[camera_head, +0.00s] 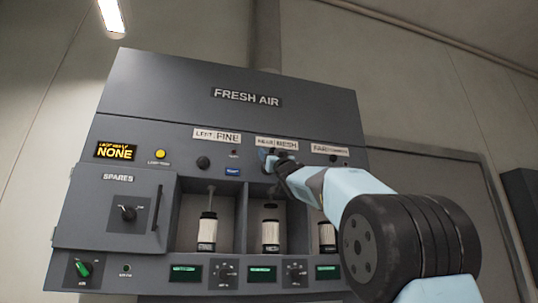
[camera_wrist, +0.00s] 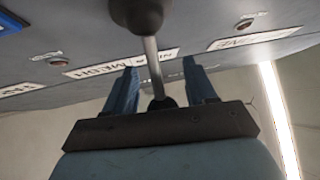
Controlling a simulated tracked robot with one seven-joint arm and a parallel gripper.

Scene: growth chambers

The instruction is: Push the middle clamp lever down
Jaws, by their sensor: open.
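A large dark rounded end (camera_wrist: 138,12) is at the rod's top in that view, and a smaller dark ball (camera_wrist: 161,103) is by the palm. I cannot tell whether either finger touches the lever.
Dark lever knobs stand on both sides, the left one (camera_head: 203,162) under FINE and the right one (camera_head: 333,158). Below are white cartridges, including the middle one (camera_head: 270,236), in open bays. A SPARES door (camera_head: 88,215) with a handle is at left.

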